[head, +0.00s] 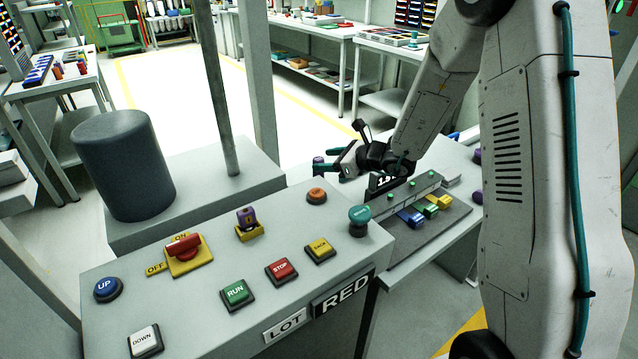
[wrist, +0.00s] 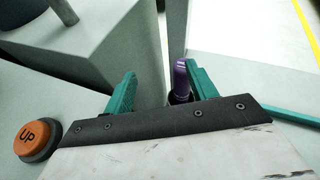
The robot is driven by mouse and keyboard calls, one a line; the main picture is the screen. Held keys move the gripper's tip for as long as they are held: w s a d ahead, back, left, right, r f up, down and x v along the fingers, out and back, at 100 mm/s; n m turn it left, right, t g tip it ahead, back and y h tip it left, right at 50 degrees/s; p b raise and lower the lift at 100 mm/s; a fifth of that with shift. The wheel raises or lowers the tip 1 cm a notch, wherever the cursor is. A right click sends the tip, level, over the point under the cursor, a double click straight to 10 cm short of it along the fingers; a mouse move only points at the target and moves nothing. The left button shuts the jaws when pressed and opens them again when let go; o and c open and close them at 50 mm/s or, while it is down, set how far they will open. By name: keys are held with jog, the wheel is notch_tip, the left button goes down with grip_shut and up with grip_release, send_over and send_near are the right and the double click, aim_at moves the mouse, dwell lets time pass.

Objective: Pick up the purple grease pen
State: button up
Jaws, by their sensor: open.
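The purple grease pen (wrist: 181,79) stands upright in the wrist view, its lower end at a dark ring or holder partly hidden by my gripper. My gripper (wrist: 160,70) is open, with teal fingers. The pen shows just inside the right finger, close to it; I cannot tell whether they touch. The left finger is well apart from it. In the head view, a purple piece that looks like the pen (head: 318,162) shows at the fingertips of my gripper (head: 328,159), beyond the control panel.
The control panel (head: 200,318) holds several buttons, a red switch and a teal knob (head: 359,217). An orange UP button (wrist: 37,137) is left of my gripper. A post (head: 217,90) and a dark cylinder (head: 124,165) stand to the left. A rack of coloured blocks (head: 427,213) lies at right.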

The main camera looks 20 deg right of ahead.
jog(key=w+a+f+m+t+h, duration=0.1)
jog(key=w+f+m, duration=0.1)
jog(key=w+f, duration=0.6)
jog(key=shift+a+m+h, duration=0.4)
grip_shut()
